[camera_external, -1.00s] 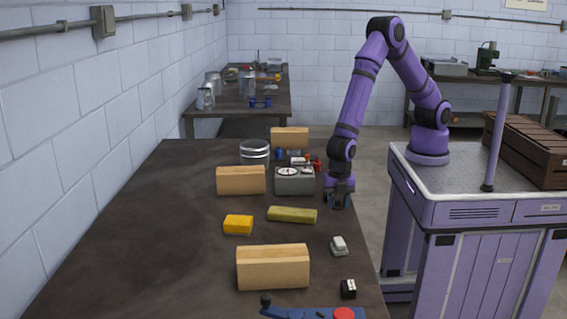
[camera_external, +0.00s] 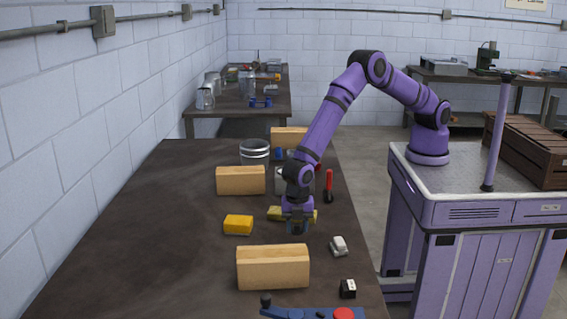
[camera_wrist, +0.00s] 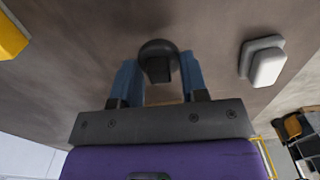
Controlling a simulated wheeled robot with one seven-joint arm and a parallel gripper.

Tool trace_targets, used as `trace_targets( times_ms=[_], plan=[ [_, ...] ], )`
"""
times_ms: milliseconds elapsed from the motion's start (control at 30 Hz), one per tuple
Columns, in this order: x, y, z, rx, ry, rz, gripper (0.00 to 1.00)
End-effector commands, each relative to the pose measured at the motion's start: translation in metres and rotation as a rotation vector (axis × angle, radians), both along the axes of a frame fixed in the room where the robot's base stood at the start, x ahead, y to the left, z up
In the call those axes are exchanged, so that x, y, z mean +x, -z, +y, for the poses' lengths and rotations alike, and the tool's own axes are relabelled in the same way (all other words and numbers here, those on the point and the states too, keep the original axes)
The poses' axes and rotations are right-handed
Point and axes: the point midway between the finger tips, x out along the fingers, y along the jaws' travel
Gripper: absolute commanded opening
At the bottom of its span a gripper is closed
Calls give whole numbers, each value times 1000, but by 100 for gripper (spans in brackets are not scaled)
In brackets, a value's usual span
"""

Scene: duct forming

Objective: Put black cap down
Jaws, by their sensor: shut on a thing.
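A round black cap (camera_wrist: 158,55) sits between the two blue fingers in the wrist view. My gripper (camera_wrist: 158,75) is shut on it. In the external view my gripper (camera_external: 298,231) hangs over the dark table (camera_external: 160,245), in front of the olive-yellow block and behind the near wooden block. The cap cannot be made out there. Its height above the table is hard to tell.
Near my gripper are a wooden block (camera_external: 272,267), a yellow block (camera_external: 238,225), an olive-yellow block (camera_external: 275,213) and a white-grey piece (camera_external: 339,246). A red-handled tool (camera_external: 329,184) lies at the right edge. The table's left side is clear.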

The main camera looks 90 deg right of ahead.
Motion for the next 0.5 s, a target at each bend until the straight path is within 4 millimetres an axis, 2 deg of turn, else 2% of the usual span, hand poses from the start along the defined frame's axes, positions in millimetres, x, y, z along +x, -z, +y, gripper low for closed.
trace_targets(
  times_ms=[100, 267, 500],
  plan=[
    [10, 1, 5, 0, -1, -1, 18],
    [12, 7, 6, -1, -1, 1, 18],
    [11, 34, 6, -1, -1, 1, 18]
  ],
)
